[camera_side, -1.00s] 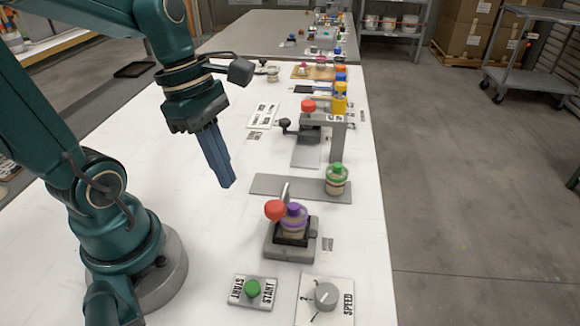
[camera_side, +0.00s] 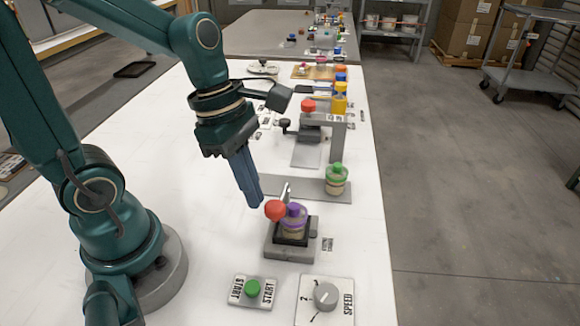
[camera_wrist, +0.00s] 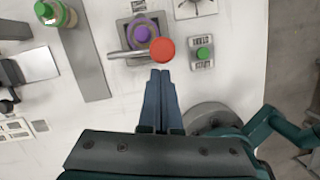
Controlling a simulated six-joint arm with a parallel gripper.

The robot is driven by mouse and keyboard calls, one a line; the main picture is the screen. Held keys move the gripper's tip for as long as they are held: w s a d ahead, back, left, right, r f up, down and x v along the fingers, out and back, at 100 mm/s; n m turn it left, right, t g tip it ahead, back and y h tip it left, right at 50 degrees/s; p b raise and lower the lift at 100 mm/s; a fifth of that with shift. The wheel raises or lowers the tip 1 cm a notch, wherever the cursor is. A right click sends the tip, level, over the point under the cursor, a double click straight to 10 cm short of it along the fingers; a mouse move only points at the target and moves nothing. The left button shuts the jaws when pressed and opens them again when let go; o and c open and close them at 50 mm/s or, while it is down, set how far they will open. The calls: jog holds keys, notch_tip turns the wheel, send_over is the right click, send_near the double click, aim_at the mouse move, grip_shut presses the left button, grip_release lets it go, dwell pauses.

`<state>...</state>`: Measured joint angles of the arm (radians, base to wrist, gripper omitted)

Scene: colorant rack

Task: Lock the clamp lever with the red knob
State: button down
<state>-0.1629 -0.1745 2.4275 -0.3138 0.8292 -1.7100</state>
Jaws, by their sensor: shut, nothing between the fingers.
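The clamp lever's red knob (camera_side: 275,211) stands at the left of the grey clamp base (camera_side: 287,252), on a metal lever arm. A jar with a purple lid (camera_side: 293,212) sits in the base. In the wrist view the red knob (camera_wrist: 162,50) lies just beyond my fingertips, and the metal lever (camera_wrist: 124,54) runs left from it past the purple lid (camera_wrist: 142,34). My gripper (camera_side: 253,202) is shut and empty, pointing down, just left of and slightly above the knob. The fingertips also show shut in the wrist view (camera_wrist: 160,74). A small gap seems to separate them from the knob.
A green START button (camera_side: 253,288) and a SPEED dial (camera_side: 326,296) are in front of the clamp. A green-lidded jar (camera_side: 337,180) stands on a grey strip behind it. A grey stand with another red knob (camera_side: 308,105) is farther back. The table left of the clamp is clear.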

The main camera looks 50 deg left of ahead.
jog(key=shift+w+d+n, duration=0.2)
jog(key=shift+d+n, duration=0.2)
jog(key=shift+n, duration=0.25)
jog(key=shift+w+d+n, duration=0.2)
jog(key=shift+d+n, duration=0.15)
jog(key=shift+n, duration=0.3)
jog(key=shift+t, duration=0.3)
